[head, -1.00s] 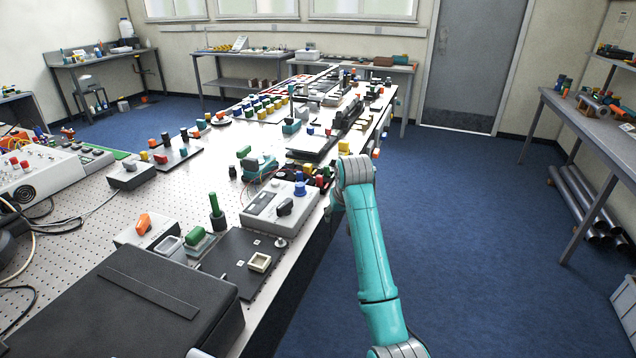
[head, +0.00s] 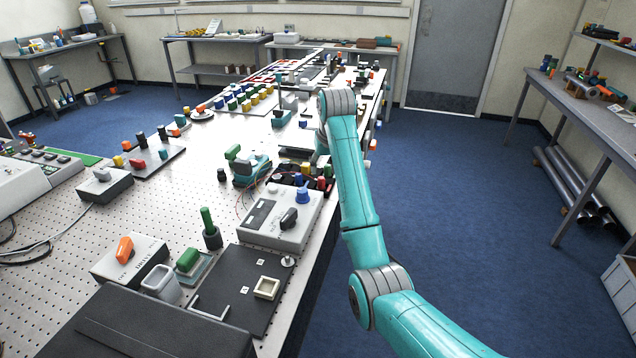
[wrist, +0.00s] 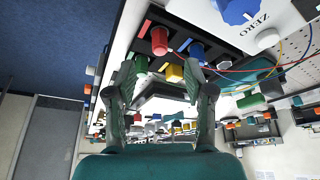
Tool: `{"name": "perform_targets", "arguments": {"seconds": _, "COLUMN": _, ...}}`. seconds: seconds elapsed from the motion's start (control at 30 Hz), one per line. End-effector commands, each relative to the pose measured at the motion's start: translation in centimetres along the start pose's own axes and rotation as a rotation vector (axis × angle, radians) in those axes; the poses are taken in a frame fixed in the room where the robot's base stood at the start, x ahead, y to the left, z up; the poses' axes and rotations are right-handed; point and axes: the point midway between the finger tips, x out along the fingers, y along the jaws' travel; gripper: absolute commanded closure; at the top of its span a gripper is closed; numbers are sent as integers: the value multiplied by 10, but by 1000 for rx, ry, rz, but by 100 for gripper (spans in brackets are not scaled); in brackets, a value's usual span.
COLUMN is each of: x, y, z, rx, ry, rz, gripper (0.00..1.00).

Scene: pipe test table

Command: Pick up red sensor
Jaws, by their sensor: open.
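In the wrist view, the red sensor (wrist: 159,40) is a short red cylinder standing in a dark holder, beyond and between my fingertips. Green (wrist: 141,64), yellow (wrist: 174,73) and blue (wrist: 196,50) cylinders stand close by it. My gripper (wrist: 162,78) is open, with its two fingers spread on either side of the green and yellow cylinders and nothing held between them. In the head view, a small red cylinder (head: 328,171) shows among the coloured ones beside my arm. My fingers are hidden there behind the arm.
A grey box with a blue knob (head: 303,193) sits right beside the holder; the knob also shows in the wrist view (wrist: 236,10). A teal device (head: 250,168) with thin wires stands to its left. The table's right edge runs under my arm, with blue floor (head: 440,190) beyond.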

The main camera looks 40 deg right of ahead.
Motion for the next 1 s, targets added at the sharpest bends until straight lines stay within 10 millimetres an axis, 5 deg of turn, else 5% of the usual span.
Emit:
{"name": "perform_targets", "arguments": {"seconds": 0.7, "x": 79, "y": 1, "z": -6, "rx": 0, "ry": -1, "rz": 0, "gripper": 47}}
{"name": "perform_targets", "arguments": {"seconds": 1.0, "x": 85, "y": 0, "z": -6, "rx": 0, "ry": 0, "rz": 0, "gripper": 47}}
